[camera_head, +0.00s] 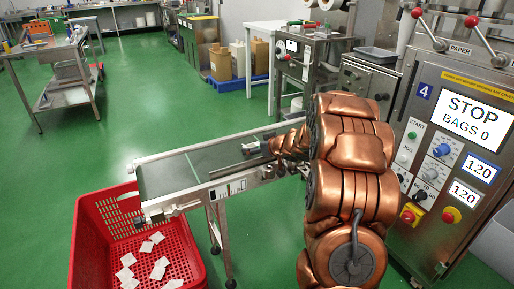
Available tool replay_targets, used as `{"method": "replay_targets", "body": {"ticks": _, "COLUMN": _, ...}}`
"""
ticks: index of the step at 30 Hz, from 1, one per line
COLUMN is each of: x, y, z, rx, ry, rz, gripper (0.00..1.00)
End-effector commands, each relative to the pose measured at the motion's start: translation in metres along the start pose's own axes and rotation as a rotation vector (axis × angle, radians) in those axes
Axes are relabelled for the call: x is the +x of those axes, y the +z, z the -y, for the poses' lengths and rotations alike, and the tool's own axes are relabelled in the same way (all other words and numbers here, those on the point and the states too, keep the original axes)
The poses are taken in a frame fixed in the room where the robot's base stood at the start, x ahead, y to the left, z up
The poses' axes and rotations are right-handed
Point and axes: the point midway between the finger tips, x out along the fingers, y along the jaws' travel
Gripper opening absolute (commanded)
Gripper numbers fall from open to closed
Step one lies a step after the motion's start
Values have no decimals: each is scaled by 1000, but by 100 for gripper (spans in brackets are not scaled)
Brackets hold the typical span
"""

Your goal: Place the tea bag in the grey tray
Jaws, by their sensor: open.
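Several white tea bags (158,268) lie loose in the bottom of a red crate at the lower left. A shallow grey tray (377,54) sits on top of a steel cabinet at the upper right, behind my arm. My gripper (246,151) is small in view, over the right part of the conveyor belt, at the end of my copper arm. It is open. I see no tea bag between its fingers, but the arm hides part of that area.
The red crate (88,240) stands on the floor at the conveyor's left end. The conveyor (165,178) has a bare dark belt. The packing machine (440,125), reading "STOP BAGS 0", stands close on the right. Green floor is open at the left.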

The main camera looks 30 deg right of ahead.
Motion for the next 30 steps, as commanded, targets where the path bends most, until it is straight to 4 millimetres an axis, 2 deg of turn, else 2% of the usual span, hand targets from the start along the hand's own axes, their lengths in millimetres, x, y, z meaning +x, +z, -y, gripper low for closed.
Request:
{"method": "replay_targets", "body": {"ticks": 4, "x": -7, "y": -3, "z": 0, "rx": 0, "ry": 1, "rz": -1, "gripper": 97}}
{"method": "replay_targets", "body": {"ticks": 8, "x": -24, "y": -4, "z": -1, "rx": 0, "ry": 2, "rz": -1, "gripper": 97}}
{"method": "replay_targets", "body": {"ticks": 21, "x": -102, "y": -3, "z": -1, "rx": 1, "ry": 2, "rz": 1, "gripper": 97}}
{"method": "replay_targets", "body": {"ticks": 25, "x": -115, "y": -4, "z": -1, "rx": -1, "ry": 2, "rz": -2, "gripper": 97}}
{"method": "replay_targets", "body": {"ticks": 30, "x": -121, "y": -3, "z": 0, "rx": -1, "ry": 1, "rz": -1, "gripper": 97}}
